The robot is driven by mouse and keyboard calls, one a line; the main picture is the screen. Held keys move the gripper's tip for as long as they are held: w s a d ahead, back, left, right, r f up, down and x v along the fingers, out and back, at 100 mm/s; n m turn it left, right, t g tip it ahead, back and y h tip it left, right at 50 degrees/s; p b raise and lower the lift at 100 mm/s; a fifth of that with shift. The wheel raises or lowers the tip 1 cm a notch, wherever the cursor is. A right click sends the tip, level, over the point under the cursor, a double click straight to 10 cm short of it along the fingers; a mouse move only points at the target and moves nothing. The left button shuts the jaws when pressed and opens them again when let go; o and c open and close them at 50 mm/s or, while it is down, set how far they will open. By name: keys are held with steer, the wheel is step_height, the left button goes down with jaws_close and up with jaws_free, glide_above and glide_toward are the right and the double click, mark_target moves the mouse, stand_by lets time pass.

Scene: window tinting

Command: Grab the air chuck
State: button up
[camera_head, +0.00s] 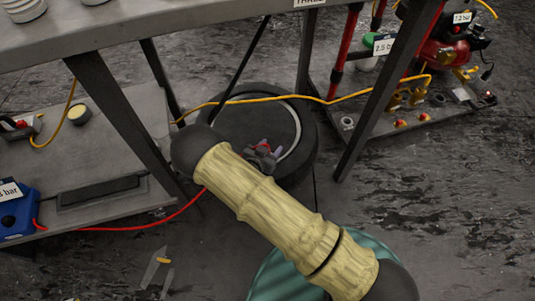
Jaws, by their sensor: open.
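A small dark grey piece with a red part (263,149) shows over the inside of a black tyre (298,168) on the floor. It looks like the air chuck, but it is small and partly covered by my arm, so I cannot be sure. My arm, pale with dark joints, crosses the middle of the view in front of the tyre. I cannot make out my gripper's fingers, nor any contact between them and the grey piece.
A grey workbench (190,33) spans the upper left, its legs near the tyre. A yellow hose (290,97) crosses the tyre. A red hose (140,227) runs from a blue unit (15,215). Red equipment (445,50) stands upper right. The floor at right is clear.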

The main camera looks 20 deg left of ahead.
jaws_close()
steer(key=shift+r, duration=0.1)
step_height(320, 180, up, 10)
steer(key=p, duration=0.5)
stand_by(0.5)
